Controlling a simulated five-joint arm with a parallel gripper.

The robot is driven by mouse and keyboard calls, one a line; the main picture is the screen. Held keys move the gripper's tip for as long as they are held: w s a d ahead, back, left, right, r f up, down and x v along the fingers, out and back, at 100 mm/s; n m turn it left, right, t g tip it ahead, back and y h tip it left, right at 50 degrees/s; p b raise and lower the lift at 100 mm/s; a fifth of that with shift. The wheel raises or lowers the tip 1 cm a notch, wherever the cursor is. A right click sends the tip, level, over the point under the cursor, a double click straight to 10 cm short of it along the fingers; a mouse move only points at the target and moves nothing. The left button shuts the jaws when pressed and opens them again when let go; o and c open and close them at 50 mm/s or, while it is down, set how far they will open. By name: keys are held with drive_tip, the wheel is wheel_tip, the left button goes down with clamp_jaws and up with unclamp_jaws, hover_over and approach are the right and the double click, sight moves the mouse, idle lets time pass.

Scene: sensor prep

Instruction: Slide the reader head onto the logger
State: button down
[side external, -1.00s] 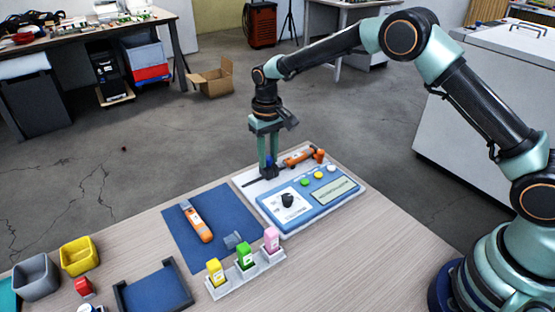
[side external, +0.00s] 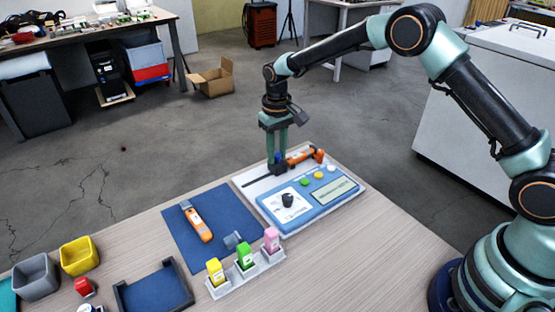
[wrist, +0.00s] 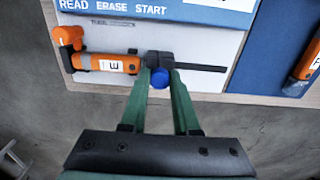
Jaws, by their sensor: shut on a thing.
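The reader head (wrist: 160,58) is a dark block with a blue knob (wrist: 160,78), on a dark rail (wrist: 203,67) along the station's edge. My gripper (wrist: 160,84) is shut on the knob; in the side view my gripper (side external: 277,166) hides much of the head. An orange logger (wrist: 108,64) with a white label lies in line with the rail, left of the head in the wrist view and right of it in the side view (side external: 300,156). The head is right at the logger's near end; I cannot tell whether they touch or overlap.
The blue-and-white station (side external: 310,204) has buttons and a dial. A second orange logger (side external: 198,222) lies on a blue mat (side external: 222,205). A rack (side external: 250,275) holds yellow, green and pink pieces. Grey (side external: 36,278) and yellow (side external: 80,258) bins stand at left.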

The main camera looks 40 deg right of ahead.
drive_tip(key=shift+d, duration=0.35)
idle(0.3)
drive_tip(key=c, duration=0.7)
unclamp_jaws()
drive_tip(key=shift+r, duration=0.1)
drive_tip(key=shift+r, duration=3.45)
